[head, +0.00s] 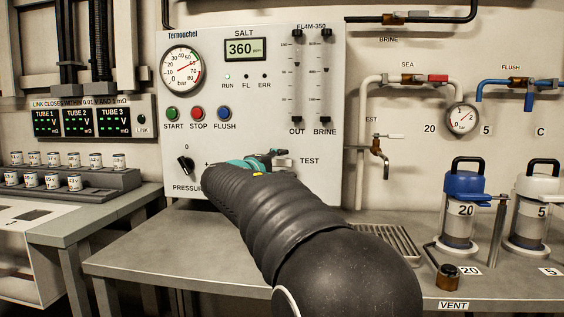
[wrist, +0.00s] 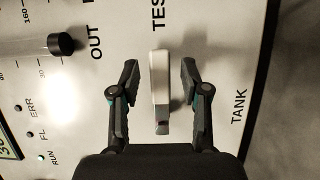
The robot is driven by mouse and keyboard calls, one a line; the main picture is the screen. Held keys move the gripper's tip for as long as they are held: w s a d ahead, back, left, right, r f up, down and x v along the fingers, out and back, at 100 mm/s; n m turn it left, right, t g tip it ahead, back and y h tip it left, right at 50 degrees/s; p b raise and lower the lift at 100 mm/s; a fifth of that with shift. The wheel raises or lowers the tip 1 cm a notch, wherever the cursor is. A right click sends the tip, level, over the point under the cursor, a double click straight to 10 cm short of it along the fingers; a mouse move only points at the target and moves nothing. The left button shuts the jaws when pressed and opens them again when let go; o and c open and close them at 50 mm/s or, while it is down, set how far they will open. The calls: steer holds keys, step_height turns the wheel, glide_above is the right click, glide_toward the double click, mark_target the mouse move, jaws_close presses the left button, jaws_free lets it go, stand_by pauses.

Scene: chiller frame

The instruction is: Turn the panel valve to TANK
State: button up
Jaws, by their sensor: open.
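The panel valve's pale lever handle (wrist: 160,75) is in the middle of the wrist view, its long side running towards the TEST label (wrist: 158,14). The TANK label (wrist: 239,107) is to the right in that view. My gripper (wrist: 160,68) is open, with one finger on each side of the handle and a visible gap on both sides. In the head view my gripper (head: 273,158) is at the lower part of the white panel (head: 260,105), left of the TEST label (head: 310,161). My arm hides most of the valve and the TANK label there.
A black pressure knob (head: 186,165) is left of my gripper, below the START, STOP and FLUSH buttons (head: 198,113). A grey bench (head: 150,255) lies below the panel. Blue-lidded (head: 465,185) and white-lidded canisters (head: 535,188) stand at the right. A drain grate (head: 392,243) is nearer.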

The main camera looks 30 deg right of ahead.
steer(key=shift+w+d, duration=0.3)
steer(key=shift+d, duration=0.2)
jaws_close()
